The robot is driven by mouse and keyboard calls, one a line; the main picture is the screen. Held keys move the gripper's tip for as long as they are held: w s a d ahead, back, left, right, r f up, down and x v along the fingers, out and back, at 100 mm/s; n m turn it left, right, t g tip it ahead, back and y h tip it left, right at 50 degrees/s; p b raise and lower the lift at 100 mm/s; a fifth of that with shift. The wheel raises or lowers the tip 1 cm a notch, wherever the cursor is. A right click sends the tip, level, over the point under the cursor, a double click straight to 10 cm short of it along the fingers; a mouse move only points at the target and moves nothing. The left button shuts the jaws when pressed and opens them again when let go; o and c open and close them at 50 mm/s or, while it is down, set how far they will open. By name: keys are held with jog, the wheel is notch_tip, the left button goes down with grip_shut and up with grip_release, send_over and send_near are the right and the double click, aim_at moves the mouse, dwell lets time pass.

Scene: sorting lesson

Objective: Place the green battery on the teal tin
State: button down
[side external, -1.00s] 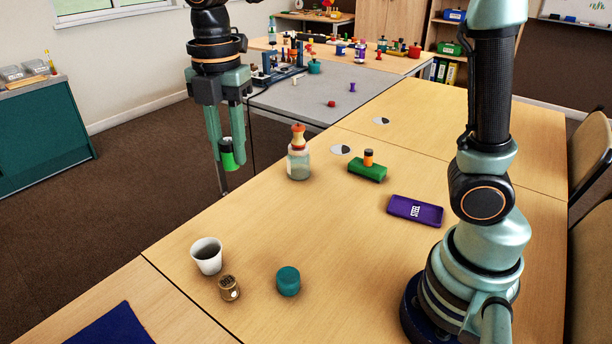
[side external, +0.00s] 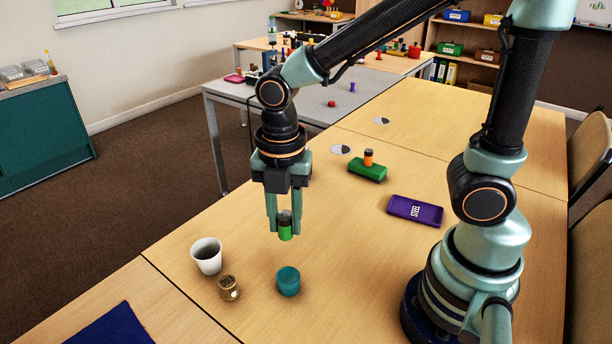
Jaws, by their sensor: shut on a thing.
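The green battery (side external: 286,231), green below with a dark upper part, is held upright between the fingers of my gripper (side external: 284,222). My gripper points down and is shut on it. The battery hangs above the table, behind and above the teal tin in the picture, apart from it. The teal tin (side external: 288,281) stands upright on the table with its round lid bare.
A white cup (side external: 207,256) and a small brown-gold jar (side external: 228,288) stand left of the tin. Table front is clear.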

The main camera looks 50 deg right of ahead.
notch_tip(320, 180, down, 10)
jog(key=shift+f, duration=0.15)
dwell(0.3)
jog(key=shift+f, duration=0.1)
jog(key=c, duration=0.6)
grip_release()
